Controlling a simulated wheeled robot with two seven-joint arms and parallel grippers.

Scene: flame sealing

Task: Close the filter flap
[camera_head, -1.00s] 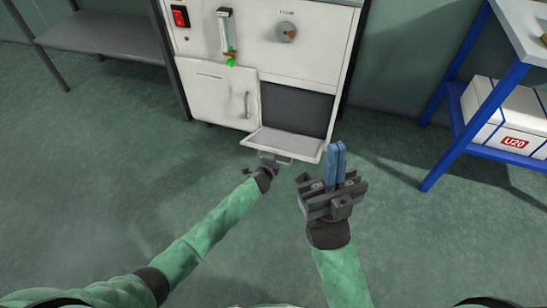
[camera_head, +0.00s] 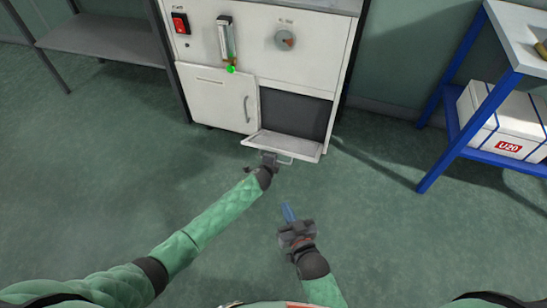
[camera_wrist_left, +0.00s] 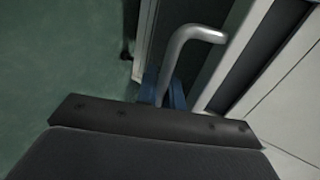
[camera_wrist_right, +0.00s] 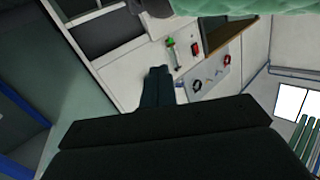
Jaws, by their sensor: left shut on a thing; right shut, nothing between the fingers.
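The filter flap (camera_head: 283,146) is a pale panel at the lower right of the white cabinet. It hangs open, tilted outward below a dark grey opening (camera_head: 297,113). A metal bar handle (camera_wrist_left: 190,40) shows in the left wrist view. My left gripper (camera_head: 270,158) is at the flap's outer edge and is shut on the handle; its blue fingertips (camera_wrist_left: 174,93) are partly hidden behind the wrist body. My right gripper (camera_head: 288,212) is shut and empty, low over the floor in front of the flap, apart from it. Its blue fingers also show in the right wrist view (camera_wrist_right: 158,88).
A closed door (camera_head: 215,97) is left of the opening. A blue-framed table (camera_head: 460,140) with a white box stands right. The floor (camera_head: 400,240) is clear.

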